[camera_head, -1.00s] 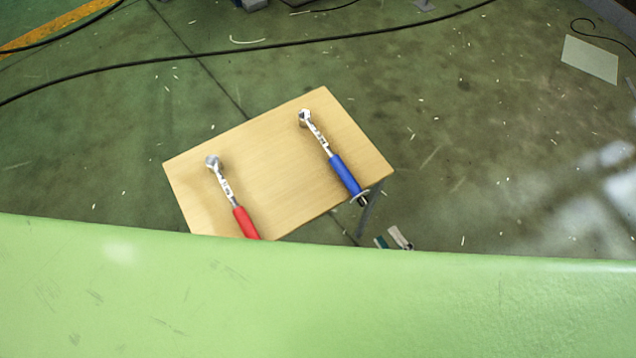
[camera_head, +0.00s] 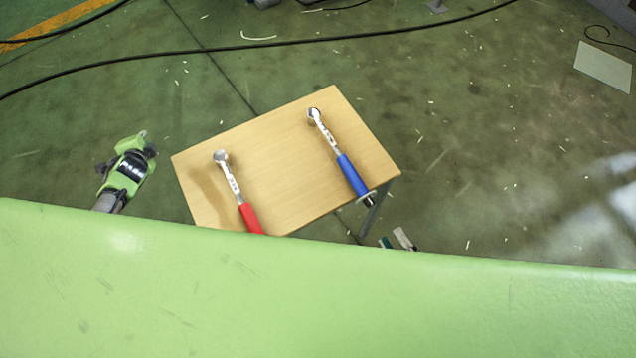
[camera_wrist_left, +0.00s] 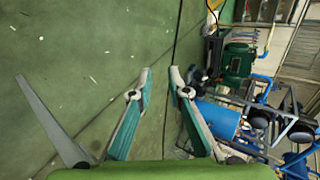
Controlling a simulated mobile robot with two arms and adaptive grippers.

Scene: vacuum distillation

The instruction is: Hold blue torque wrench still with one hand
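The blue torque wrench (camera_head: 352,176) lies on the right part of a small wooden table (camera_head: 275,165), its silver head toward the back and its blue handle reaching the front edge. The red-handled wrench (camera_head: 249,217) lies to its left, its lower end hidden by my green body. My left gripper (camera_head: 128,165) is left of the table, apart from both wrenches. In the left wrist view, its fingers (camera_wrist_left: 161,80) are spread and empty. Only the tips of my right gripper (camera_head: 395,240) show, apart from each other, below the blue handle and not touching it.
A black cable (camera_head: 260,47) crosses the floor behind the table. A pale flat sheet (camera_head: 604,66) lies at the far right. In the left wrist view, blue equipment (camera_wrist_left: 220,120) and a green machine (camera_wrist_left: 237,60) stand on the right. Floor around the table is mostly clear.

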